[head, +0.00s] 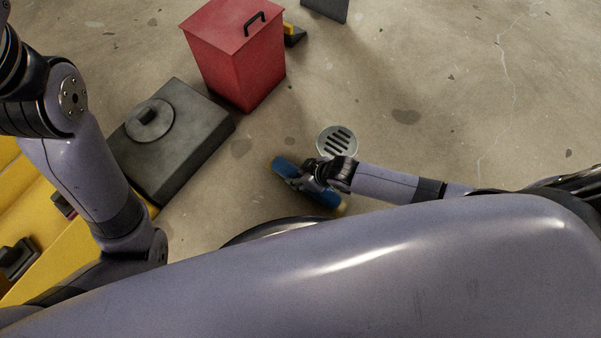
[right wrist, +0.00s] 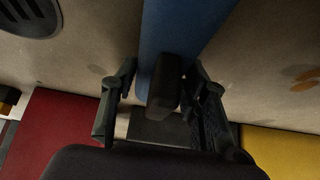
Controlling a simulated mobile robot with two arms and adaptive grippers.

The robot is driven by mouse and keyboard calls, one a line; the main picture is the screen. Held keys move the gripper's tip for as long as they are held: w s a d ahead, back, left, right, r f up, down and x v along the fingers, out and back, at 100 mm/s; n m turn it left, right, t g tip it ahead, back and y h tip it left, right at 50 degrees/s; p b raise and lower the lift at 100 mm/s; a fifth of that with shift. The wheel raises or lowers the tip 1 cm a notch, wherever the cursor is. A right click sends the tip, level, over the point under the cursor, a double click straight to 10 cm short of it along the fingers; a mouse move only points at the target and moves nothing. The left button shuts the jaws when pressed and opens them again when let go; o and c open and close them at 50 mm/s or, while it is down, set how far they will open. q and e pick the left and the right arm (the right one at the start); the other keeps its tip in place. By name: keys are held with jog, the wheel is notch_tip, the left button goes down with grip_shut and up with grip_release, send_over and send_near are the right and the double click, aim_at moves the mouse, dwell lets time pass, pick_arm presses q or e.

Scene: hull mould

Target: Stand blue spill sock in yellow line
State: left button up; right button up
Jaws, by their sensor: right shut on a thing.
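The blue spill sock (head: 281,165) is a long blue piece low over the floor beside the round drain in the head view. My right gripper (head: 304,181) is shut on it near its middle and hides part of it. In the right wrist view the blue sock (right wrist: 185,28) runs up between the fingers of my right gripper (right wrist: 162,92). I cannot tell whether the sock touches the floor. A yellow surface (head: 78,243) lies at the left edge, partly behind my left arm; I cannot tell whether it is the yellow line. My left gripper is out of view.
A grey slotted drain (head: 337,141) lies just beyond the right gripper. A dark grey box with a round cap (head: 185,140) and a red lidded bin (head: 240,60) stand to the left. A small yellow-and-black thing (head: 293,34) is behind the bin. Floor at upper right is clear.

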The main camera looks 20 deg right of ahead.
jog(key=shift+f, duration=0.1)
jog(key=o, duration=1.4)
jog(key=v, duration=1.2)
